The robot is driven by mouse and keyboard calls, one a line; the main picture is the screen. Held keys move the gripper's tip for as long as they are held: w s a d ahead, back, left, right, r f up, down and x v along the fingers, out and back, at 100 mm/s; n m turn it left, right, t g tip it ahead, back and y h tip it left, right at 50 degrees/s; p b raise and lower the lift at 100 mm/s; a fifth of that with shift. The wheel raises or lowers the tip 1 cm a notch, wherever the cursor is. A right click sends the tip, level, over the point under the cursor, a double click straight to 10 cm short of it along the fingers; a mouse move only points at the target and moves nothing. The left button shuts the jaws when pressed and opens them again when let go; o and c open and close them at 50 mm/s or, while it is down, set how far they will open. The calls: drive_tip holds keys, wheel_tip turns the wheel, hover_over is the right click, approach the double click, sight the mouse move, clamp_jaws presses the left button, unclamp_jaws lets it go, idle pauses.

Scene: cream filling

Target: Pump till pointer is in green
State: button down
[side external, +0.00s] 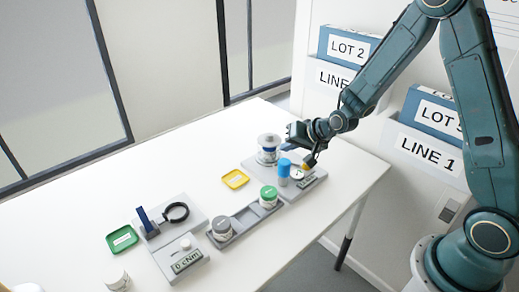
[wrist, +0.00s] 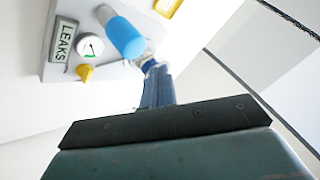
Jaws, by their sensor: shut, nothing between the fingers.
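The round white gauge (wrist: 90,47) shows in the wrist view with a thin pointer and a green mark; I cannot tell whether the pointer lies in the green. In the side view the gauge (side external: 297,173) is small and unreadable. A blue upright cylinder (side external: 284,167) stands beside it, also seen in the wrist view (wrist: 122,35). A clear jar with a blue band and a pale top (side external: 268,148) stands behind.
A yellow knob (wrist: 86,73) and a LEAKS label (wrist: 63,40) sit beside the gauge. A green-lidded jar (side external: 268,196) and a grey-lidded jar (side external: 222,228) stand in a tray.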

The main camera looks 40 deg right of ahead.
sight(287, 163)
drive_tip(key=shift+r, duration=2.1)
drive_tip(key=s+a+r+n+g, duration=0.2)
drive_tip(key=s+a+r+n, duration=0.15)
drive_tip(key=s+r, duration=0.9)
drive_tip(key=s+r+n, duration=0.2)
drive_tip(key=s, duration=0.7)
drive_tip(key=s+r+n+g+h, duration=0.1)
drive_tip(key=s+n, duration=0.1)
drive_tip(key=s, duration=0.7)
drive_tip(key=shift+d+r+g, duration=0.3)
drive_tip(key=shift+d+r, duration=0.05)
drive_tip(key=shift+r, duration=0.05)
